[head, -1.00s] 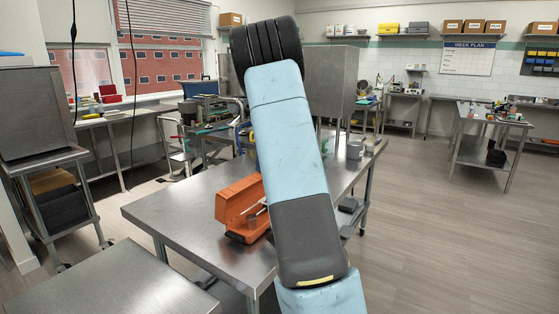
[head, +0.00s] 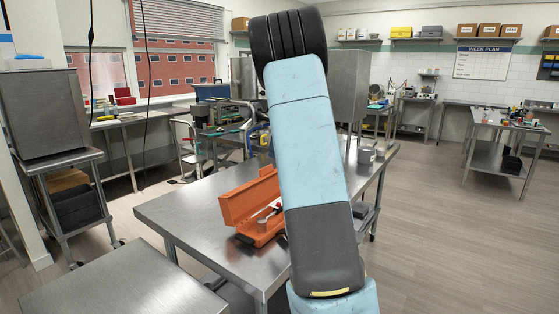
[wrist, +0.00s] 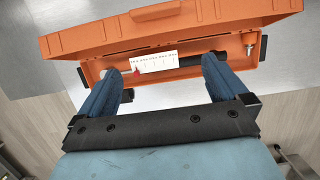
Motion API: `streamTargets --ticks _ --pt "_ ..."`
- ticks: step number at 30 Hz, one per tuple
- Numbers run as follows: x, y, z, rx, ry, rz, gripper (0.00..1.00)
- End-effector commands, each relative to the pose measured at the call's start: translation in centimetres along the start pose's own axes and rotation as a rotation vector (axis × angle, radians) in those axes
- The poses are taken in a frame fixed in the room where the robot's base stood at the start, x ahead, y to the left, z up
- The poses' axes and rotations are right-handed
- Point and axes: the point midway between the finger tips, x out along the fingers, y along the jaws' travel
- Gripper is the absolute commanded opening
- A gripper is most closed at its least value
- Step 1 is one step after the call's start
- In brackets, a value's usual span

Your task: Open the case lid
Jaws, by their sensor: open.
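The orange case (head: 255,236) stands on the steel table, partly hidden behind my arm in the head view. Its lid (head: 246,198) is raised and stands up at the back, so the case is open. In the wrist view the case (wrist: 92,75) lies across the top, with the lid (wrist: 215,12) along its upper side. A white card with a scale and a red mark (wrist: 153,62) and a dark rod show inside. My gripper (wrist: 165,85) is open and empty, its two blue fingers apart at the near side of the case. I cannot tell whether they touch it.
The steel table (head: 190,215) has bare room left of the case. A grey cup (head: 366,155) stands at its far right. Another steel surface (head: 130,285) is at the front left. A steel cabinet (head: 50,110) stands at the left. Floor is clear on the right.

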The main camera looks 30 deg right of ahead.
Motion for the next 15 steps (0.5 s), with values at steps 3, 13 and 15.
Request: streamTargets --ticks 3,13,15 --pt "-2.3 0.0 0.1 -0.001 -0.002 -0.003 1.00" --pt "-5.7 0.0 0.2 0.000 -0.001 -0.001 1.00" --pt "-5.9 0.0 0.2 0.000 0.000 0.000 1.00"
